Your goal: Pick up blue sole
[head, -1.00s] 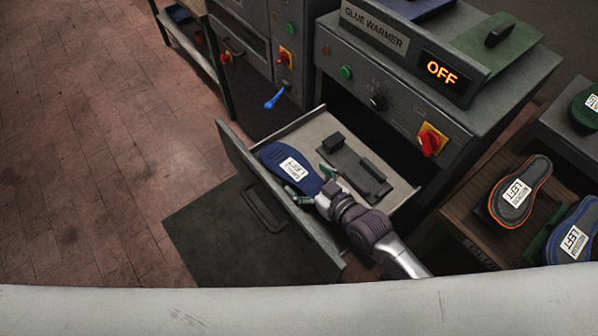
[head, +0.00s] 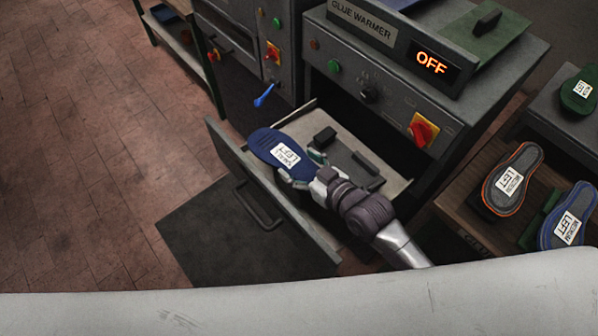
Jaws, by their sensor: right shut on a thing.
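The blue sole (head: 267,143) shows in the head view at the open drawer (head: 232,160) of the glue warmer, with a white label reading "SMALL LEFT". My right gripper (head: 300,170) is shut on the near end of the blue sole. The sole overlaps the drawer's front left corner in the picture and appears lifted. The fingers are partly hidden by the sole and the wrist. My left gripper is not in view.
The glue warmer (head: 385,85) stands behind the drawer, its display reading OFF. Dark holder blocks (head: 350,160) lie in the drawer. An orange-edged sole (head: 510,180) and a blue-edged one (head: 568,215), both labelled "MEDIUM LEFT", sit on the right. Open floor (head: 90,170) lies left.

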